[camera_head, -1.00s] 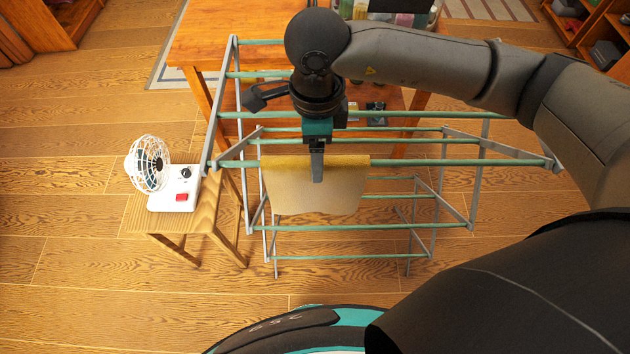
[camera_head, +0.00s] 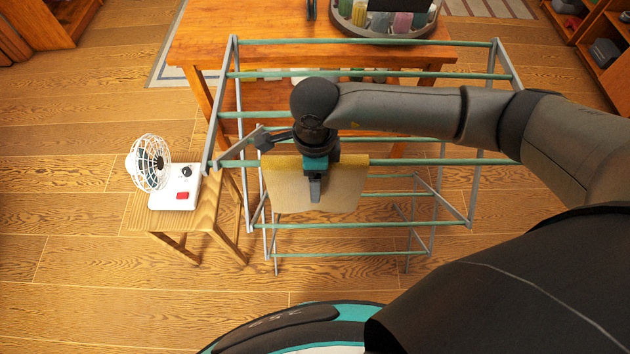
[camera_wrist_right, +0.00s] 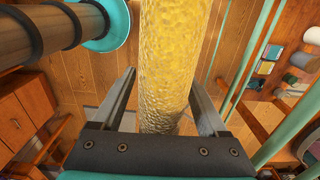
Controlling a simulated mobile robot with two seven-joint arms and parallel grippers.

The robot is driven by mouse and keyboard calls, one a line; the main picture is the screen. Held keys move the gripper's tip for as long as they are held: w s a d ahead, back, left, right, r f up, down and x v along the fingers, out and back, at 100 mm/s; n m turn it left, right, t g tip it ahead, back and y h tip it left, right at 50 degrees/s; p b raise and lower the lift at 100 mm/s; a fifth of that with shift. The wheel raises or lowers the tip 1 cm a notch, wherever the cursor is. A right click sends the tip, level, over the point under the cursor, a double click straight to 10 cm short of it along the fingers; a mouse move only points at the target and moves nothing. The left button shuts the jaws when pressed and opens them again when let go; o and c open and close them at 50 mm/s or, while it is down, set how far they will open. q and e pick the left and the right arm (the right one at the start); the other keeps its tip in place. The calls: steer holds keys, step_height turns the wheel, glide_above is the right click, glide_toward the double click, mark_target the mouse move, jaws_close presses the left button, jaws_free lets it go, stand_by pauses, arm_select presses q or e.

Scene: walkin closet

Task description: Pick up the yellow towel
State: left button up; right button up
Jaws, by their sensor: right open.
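The yellow towel (camera_head: 346,190) hangs folded over a green rod of the drying rack (camera_head: 488,162). In the right wrist view the towel (camera_wrist_right: 172,50) runs as a thick yellow roll between the two fingers. My right gripper (camera_head: 315,190) is open at the middle of the towel and hides part of it in the head view. In the right wrist view its fingers (camera_wrist_right: 160,88) stand on either side of the towel; I cannot tell whether they touch it. My left gripper is in neither current view.
A small white fan (camera_head: 150,165) stands on a wooden stool (camera_head: 208,220) left of the rack. A wooden table (camera_head: 200,40) with a tray of bottles (camera_head: 350,25) is behind the rack. Bare floor (camera_head: 130,290) lies to the front left.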

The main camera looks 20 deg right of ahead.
jaws_close()
stand_by(0.5)
